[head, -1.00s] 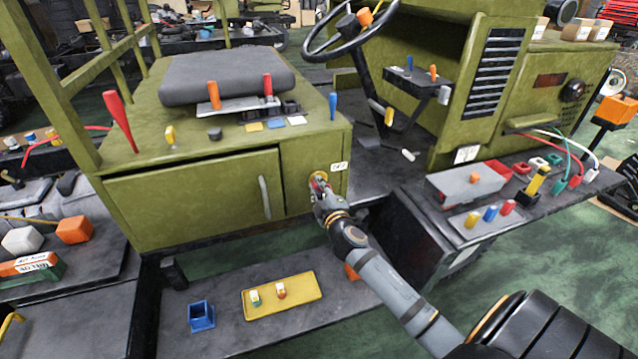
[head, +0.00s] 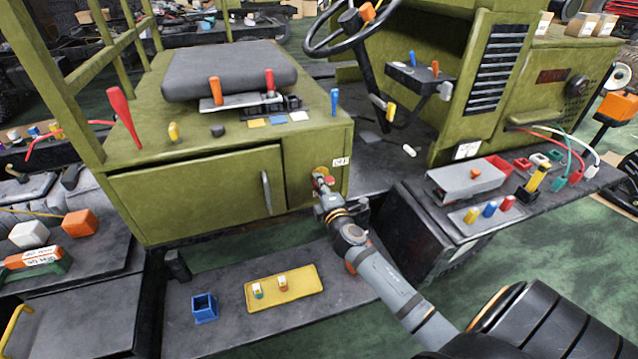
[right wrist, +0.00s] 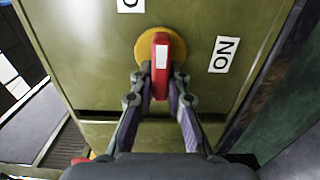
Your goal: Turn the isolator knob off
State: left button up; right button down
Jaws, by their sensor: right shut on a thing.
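The isolator knob is a red handle (right wrist: 160,64) with a pale mark, on a round yellow plate (right wrist: 148,40) on the olive panel. In the head view the knob (head: 326,180) is on the front of the seat box, right of the cabinet door. My right gripper (right wrist: 160,88) is shut on the red handle, one finger on each side; it also shows in the head view (head: 325,191). In the wrist view the handle points up the picture, toward a label cut off at the top edge. An ON label (right wrist: 224,54) is to its right. My left gripper is not in view.
The cabinet door handle (head: 266,193) stands out left of the knob. Below is a dark step with a yellow tray (head: 310,292) and a blue open box (head: 204,307). A dark side shelf with a grey box (head: 465,182) lies to the right.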

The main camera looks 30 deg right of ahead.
jog(key=shift+f, duration=0.1)
jog(key=c, duration=1.3)
grip_release()
jog(key=v, duration=1.2)
